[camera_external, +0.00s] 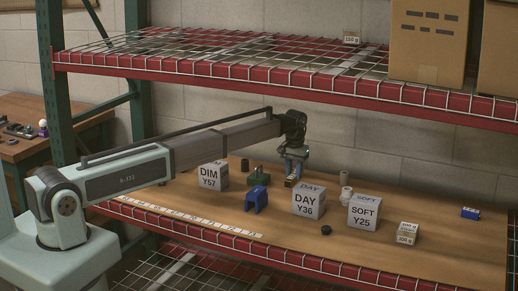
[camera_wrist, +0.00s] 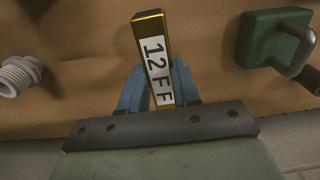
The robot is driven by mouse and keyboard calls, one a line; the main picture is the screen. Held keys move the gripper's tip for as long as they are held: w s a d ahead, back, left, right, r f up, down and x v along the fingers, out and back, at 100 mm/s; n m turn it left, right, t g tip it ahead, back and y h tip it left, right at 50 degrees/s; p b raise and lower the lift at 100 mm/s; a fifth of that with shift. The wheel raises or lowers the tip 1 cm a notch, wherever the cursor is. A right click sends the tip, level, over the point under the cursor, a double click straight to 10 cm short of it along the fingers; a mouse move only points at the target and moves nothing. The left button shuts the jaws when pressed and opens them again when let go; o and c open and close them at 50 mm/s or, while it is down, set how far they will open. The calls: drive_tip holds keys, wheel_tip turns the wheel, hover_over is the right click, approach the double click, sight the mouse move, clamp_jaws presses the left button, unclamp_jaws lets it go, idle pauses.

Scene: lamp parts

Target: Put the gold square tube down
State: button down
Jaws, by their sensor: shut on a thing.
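The gold square tube (camera_wrist: 153,52) carries a white label reading "12 FF" and shows in the wrist view. My gripper (camera_wrist: 158,90) has blue fingers, one on each side of the tube, and is shut on it. The tube points away from the gripper, over the wooden board. In the external view my gripper (camera_external: 292,170) is above the back part of the board, behind the DAY Y36 block. The tube is small there and mostly hidden by the fingers. I cannot tell whether its end touches the board.
A green block with a metal handle (camera_wrist: 275,40) is right of the tube in the wrist view, and a white threaded part (camera_wrist: 18,74) is left. Grey blocks DIM Y57 (camera_external: 211,177), DAY Y36 (camera_external: 308,202) and SOFT Y25 (camera_external: 364,212) stand on the shelf board (camera_external: 440,205). The upper rack (camera_external: 230,62) hangs above.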

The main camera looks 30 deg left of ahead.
sight(294, 175)
drive_tip(key=shift+f, duration=1.75)
drive_tip(key=shift+f, duration=0.1)
drive_tip(key=c, duration=0.8)
unclamp_jaws()
wheel_tip(294, 175, up, 12)
drive_tip(key=shift+r, duration=0.15)
